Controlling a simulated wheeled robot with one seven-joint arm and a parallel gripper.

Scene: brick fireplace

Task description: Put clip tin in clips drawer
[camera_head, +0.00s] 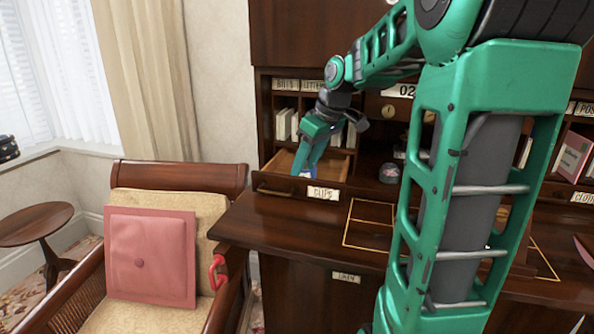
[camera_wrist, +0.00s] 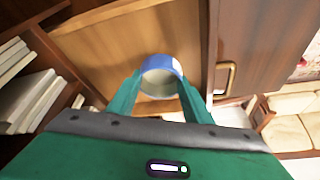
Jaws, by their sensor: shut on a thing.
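The clips drawer (camera_head: 272,187) is pulled open at the left of the desk, with a "CLIPS" label on its front. My gripper (camera_head: 304,170) reaches down into the open drawer. In the wrist view my gripper (camera_wrist: 160,92) is shut on the clip tin (camera_wrist: 162,68), a round tin with a blue and white side. The tin also shows as a small blue and white patch in the head view (camera_head: 309,173). The wooden drawer bottom (camera_wrist: 110,60) lies behind the tin. I cannot tell whether the tin touches it.
Books (camera_wrist: 30,95) stand in cubbyholes beside the drawer. A drawer handle (camera_wrist: 226,78) shows in the wrist view. An armchair with a pink cushion (camera_head: 150,255) stands left of the desk. The desktop (camera_head: 290,228) in front of the drawer is clear, with gold outlines. A red hook (camera_head: 217,272) hangs by the chair arm.

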